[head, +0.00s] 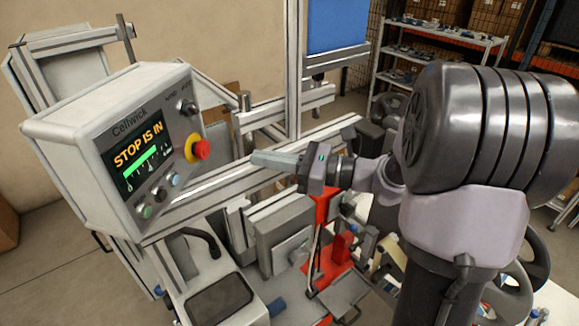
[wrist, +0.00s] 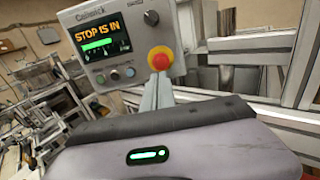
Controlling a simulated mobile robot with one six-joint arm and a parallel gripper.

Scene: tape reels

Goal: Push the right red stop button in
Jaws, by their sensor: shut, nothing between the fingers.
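A red stop button (head: 202,149) on a yellow collar sticks out of the right side of a light grey control box (head: 70,122). It is the only red stop button I can make out. The box's screen (head: 143,152) reads "STOP IS IN" above a green bar. My gripper (head: 254,159) is shut and empty, its fingers pointing left towards the button, with a visible gap between them in the head view. In the wrist view the fingers (wrist: 156,92) rise just below the red button (wrist: 160,61) and overlap its lower edge in the picture; the button's face is mostly visible.
Below the screen are small green, black and blue buttons (head: 160,194), and a black knob (head: 188,107) sits above the stop button. Aluminium rails (head: 255,168) run behind and below my gripper. Machine parts with red pieces (head: 340,248) stand below. Shelves (head: 440,45) are at the back right.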

